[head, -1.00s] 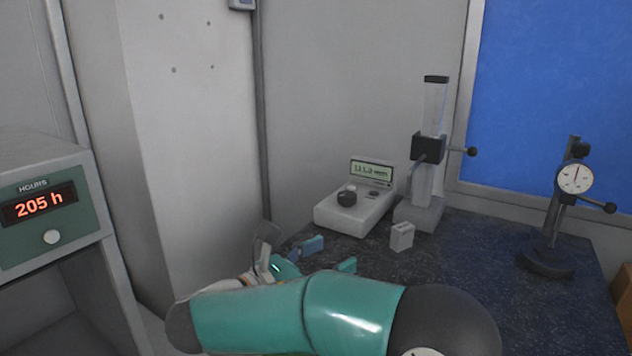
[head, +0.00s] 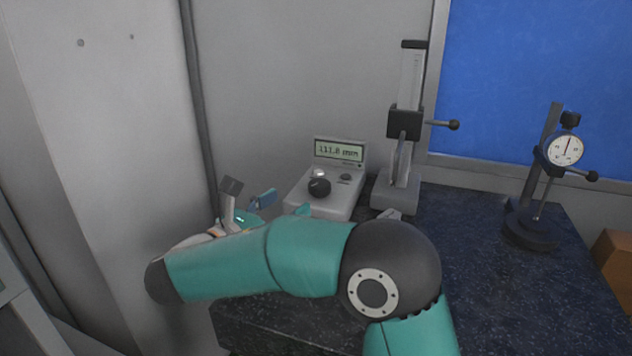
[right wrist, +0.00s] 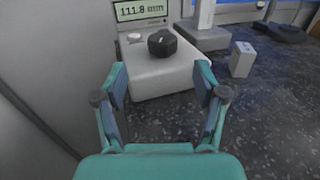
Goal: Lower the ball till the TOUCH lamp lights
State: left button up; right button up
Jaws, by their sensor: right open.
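A pale grey control box (head: 313,205) stands on the dark stone table. It has a black knob (head: 319,188), a whitish dome (head: 318,173) and a display (head: 339,151) reading 111.8 mm. Behind it to the right is a column stand (head: 408,80) with a dark carriage and an arm ending in a black ball (head: 454,125). I cannot tell which part is the TOUCH lamp; no lit lamp shows. My right gripper (right wrist: 160,77) is open and empty, its fingers either side of the box's near end in the wrist view. My left gripper is not in view.
A dial gauge (head: 564,149) on a dark round-based stand is at the right. A small pale block (right wrist: 242,59) sits right of the box, mostly hidden by my arm in the head view. The table's (head: 480,275) right front is clear. A wall rises at left.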

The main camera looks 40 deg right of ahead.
aim_at(314, 189)
jog(key=d, duration=0.3)
jog(key=d+p, duration=0.1)
jog(key=d, duration=0.2)
jog(key=w+d, duration=0.1)
jog(key=d, duration=0.3)
jog(key=shift+w, duration=0.1)
jog(key=c, duration=1)
jog(key=shift+w+a, duration=0.1)
jog(key=shift+a, duration=0.15)
jog(key=shift+c, duration=0.8)
jog(key=shift+d, duration=0.2)
jog(key=shift+n+t, duration=0.3)
jog(key=shift+t, duration=0.1)
